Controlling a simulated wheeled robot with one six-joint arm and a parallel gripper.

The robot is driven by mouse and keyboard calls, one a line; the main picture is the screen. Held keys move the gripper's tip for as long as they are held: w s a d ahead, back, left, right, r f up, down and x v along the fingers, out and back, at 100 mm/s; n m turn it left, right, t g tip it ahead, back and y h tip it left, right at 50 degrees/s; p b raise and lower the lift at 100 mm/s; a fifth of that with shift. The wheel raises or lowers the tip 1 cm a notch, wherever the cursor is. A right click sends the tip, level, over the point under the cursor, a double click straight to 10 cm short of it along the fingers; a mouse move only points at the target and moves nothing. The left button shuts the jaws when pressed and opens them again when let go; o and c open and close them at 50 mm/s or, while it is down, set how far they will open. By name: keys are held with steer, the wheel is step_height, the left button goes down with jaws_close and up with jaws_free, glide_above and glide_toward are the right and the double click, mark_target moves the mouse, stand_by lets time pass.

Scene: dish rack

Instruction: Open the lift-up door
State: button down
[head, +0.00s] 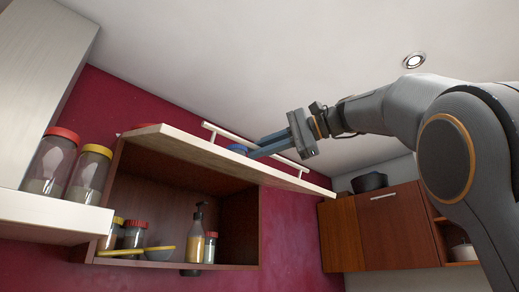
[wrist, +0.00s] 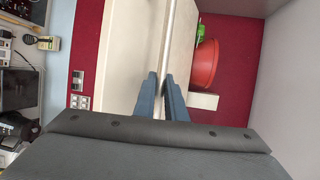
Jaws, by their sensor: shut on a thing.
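The lift-up door (head: 225,161) of the wall cabinet is a pale panel, swung up and tilted out above the open cabinet front. Its long bar handle (head: 218,132) runs along the upper outer face. My gripper (head: 254,150) reaches in from the right, and its blue fingers are shut on the handle around its middle. In the wrist view the fingers (wrist: 162,82) close around the handle bar (wrist: 169,35), with the pale door panel (wrist: 125,55) beside it. The exact contact at the fingertips is partly hidden.
The open cabinet (head: 160,192) holds jars, a soap bottle (head: 196,235) and a small bowl. Two lidded jars (head: 88,175) stand on a shelf at left. Another cabinet (head: 380,228) with a dark pot (head: 369,182) on top stands at right. The ceiling is close above.

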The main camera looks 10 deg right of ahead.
stand_by(0.3)
steer(key=c, duration=1.8)
jaws_free()
steer(key=shift+w, duration=0.1)
steer(key=shift+b+v, duration=0.8)
steer(key=shift+v, duration=3.1)
